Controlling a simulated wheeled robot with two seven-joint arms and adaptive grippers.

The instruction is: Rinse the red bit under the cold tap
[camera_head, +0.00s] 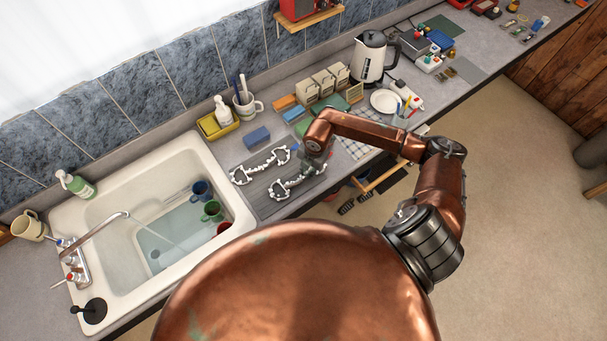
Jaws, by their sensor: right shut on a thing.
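My right gripper (312,163) reaches down over the grey draining mat (262,200) to the right of the sink. It is shut on the nearer bit (292,188), a pale chain-like piece with dark ring ends, which is at or just above the mat. A second, similar bit (262,166) lies on the mat to its left. I cannot make out red on either bit. The tap (100,230) stands at the sink's left end, with a blue-marked handle (65,243) and a red-marked handle (72,278). A thin water stream falls from its spout. My left gripper is out of view.
The white sink (120,281) holds water and blue, green and red mugs (211,211). A plate (384,101) lies to the right.

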